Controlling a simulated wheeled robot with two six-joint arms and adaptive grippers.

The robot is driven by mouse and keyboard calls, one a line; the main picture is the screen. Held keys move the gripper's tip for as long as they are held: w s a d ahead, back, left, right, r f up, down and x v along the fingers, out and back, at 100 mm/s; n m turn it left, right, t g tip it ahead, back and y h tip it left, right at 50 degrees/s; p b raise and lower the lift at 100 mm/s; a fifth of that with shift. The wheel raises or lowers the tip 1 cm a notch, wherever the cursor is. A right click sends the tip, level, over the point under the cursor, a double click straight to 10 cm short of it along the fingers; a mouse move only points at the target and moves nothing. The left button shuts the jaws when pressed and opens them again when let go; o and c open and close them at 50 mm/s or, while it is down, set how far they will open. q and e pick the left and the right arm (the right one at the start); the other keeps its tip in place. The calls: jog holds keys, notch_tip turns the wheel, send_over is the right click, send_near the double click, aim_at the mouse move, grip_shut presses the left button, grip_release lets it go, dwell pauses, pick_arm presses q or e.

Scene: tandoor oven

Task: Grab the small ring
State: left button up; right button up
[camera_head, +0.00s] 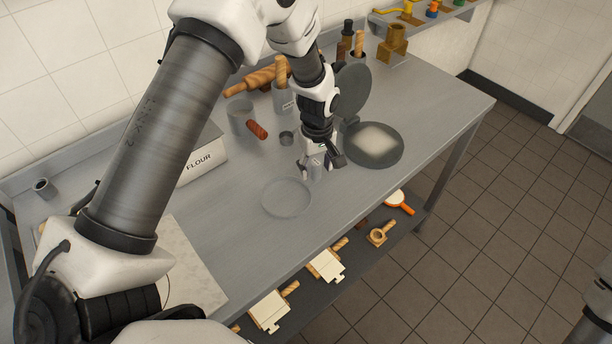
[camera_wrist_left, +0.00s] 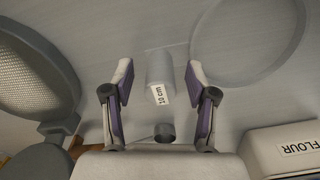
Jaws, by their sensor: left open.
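A small grey ring (camera_head: 287,138) stands on the steel table behind and left of my left gripper (camera_head: 318,170). In the left wrist view a small ring (camera_wrist_left: 164,132) shows near the palm edge. A large thin ring (camera_head: 271,205) lies flat in front and left of the gripper; part of it also shows in the left wrist view (camera_wrist_left: 246,83). A grey cylinder-like piece labelled "10 cm" (camera_wrist_left: 158,66) appears between the open fingers (camera_wrist_left: 160,80), with gaps on both sides. I cannot tell how far below them it is. My right gripper is out of view.
A round hinged press or pan (camera_head: 397,158) stands close right of the gripper, its lid raised. A flour box (camera_head: 203,158), a grey cup (camera_head: 240,116) and a red-brown handled tool (camera_head: 257,130) are to the left. The tabletop front right of the large ring is clear.

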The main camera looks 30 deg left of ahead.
pick_arm(q)
grip_shut()
jog(key=shift+r, duration=0.1)
